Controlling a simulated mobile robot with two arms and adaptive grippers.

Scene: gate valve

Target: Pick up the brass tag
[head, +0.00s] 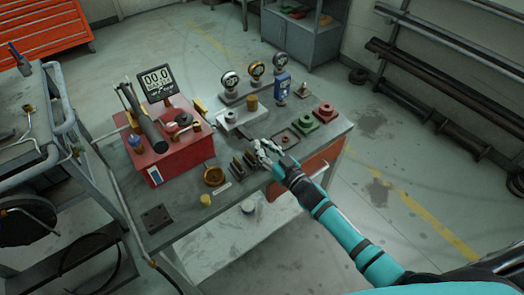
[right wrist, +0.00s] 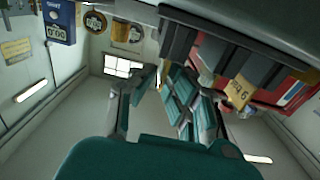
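The brass tag (right wrist: 237,92) shows in the right wrist view as a small yellowish plate with dark marks, beside a dark slotted rack (right wrist: 205,50). That view is turned over, so the rack hangs from the top. In the head view the rack (head: 243,163) is a pair of small dark blocks near the table's front edge; I cannot single out the tag there. My right gripper (head: 262,152) is just right of the rack, its fingers apart and apparently empty. Its fingers also show in the right wrist view (right wrist: 160,82), apart from the tag. My left gripper is not in view.
A red box (head: 172,150) with a display stands left on the table. Gauges (head: 256,71), a blue meter (head: 282,84), a green block (head: 303,121) and a red block (head: 326,111) stand behind and right. A brass cup (head: 214,176) is left of the rack.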

